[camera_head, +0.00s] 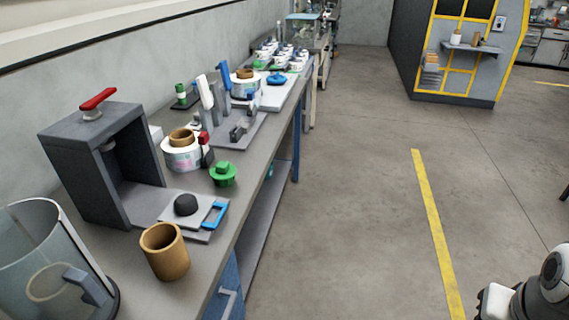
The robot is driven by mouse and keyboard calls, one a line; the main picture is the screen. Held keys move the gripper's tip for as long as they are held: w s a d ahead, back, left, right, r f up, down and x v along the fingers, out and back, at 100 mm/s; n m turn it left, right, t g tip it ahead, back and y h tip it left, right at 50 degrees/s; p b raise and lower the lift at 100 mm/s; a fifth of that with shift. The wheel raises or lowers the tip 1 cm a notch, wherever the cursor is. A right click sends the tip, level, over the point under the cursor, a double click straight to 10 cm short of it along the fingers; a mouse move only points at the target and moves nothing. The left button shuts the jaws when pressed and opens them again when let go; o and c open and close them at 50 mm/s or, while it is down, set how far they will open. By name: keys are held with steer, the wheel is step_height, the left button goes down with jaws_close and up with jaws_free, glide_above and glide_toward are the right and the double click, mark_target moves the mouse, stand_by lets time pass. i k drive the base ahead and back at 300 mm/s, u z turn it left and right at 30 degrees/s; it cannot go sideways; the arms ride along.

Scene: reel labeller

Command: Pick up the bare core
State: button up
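The bare core (165,252) is a brown, hollow cardboard cylinder. It stands upright and open at the top on the grey bench (205,262), near the bench's front edge at the lower left. Nothing holds it. Part of my arm, white and dark grey, shows at the bottom right over the floor, well apart from the bench. The fingers of my gripper cannot be made out in this view.
A clear curved container (38,235) stands left of the core. Behind it are a grey press with a red handle (98,99), a plate with a blue handle (214,214), a green knob (223,174) and a label roll (183,155). The floor right of the bench is clear.

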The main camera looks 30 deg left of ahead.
mark_target(162, 244)
steer(key=z, duration=0.05)
steer(key=i, duration=1.6)
steer(key=u, duration=3.2)
steer(key=i, duration=1)
